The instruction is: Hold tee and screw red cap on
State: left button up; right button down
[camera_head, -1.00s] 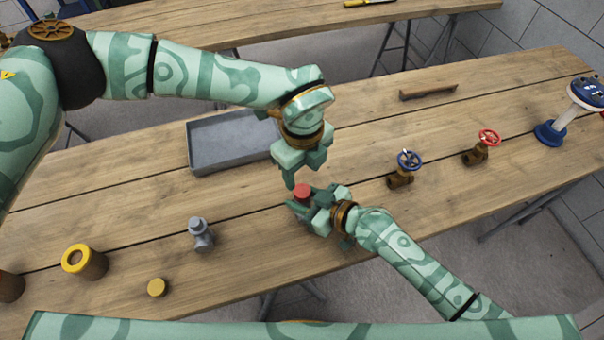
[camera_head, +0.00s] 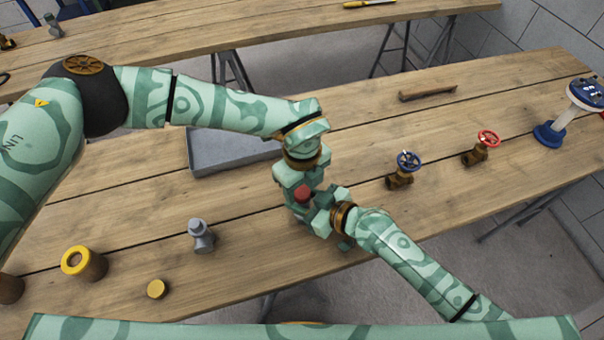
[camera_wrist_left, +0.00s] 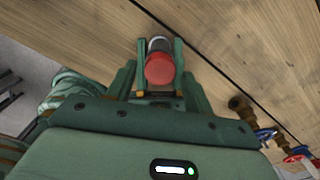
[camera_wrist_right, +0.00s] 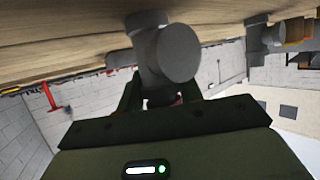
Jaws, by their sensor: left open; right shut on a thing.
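A grey tee is mostly hidden between my two grippers in the head view. It shows in the right wrist view (camera_wrist_right: 165,50), in the jaws of my right gripper (camera_head: 318,215), which is shut on it. A red cap (camera_head: 303,192) is at the tee's upper end. It also shows in the left wrist view (camera_wrist_left: 160,69), with grey metal just beyond it. I cannot tell whether it is threaded on. My left gripper (camera_head: 298,200) is open, with its fingers on either side of the cap.
Another grey tee (camera_head: 200,237) stands to the left, with a yellow cap (camera_head: 157,288) and a yellow-ringed brown fitting (camera_head: 86,263). A grey tray (camera_head: 230,155) lies behind. Blue-wheeled (camera_head: 403,172) and red-wheeled (camera_head: 483,149) valves stand to the right.

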pick_arm(q)
jog(key=shift+f, duration=0.45)
jog(key=shift+c, duration=0.3)
jog(key=c, duration=0.9)
jog(key=m, duration=1)
jog(key=o, duration=1.1)
jog(key=shift+c, duration=0.2)
jog(key=shift+s, duration=0.1)
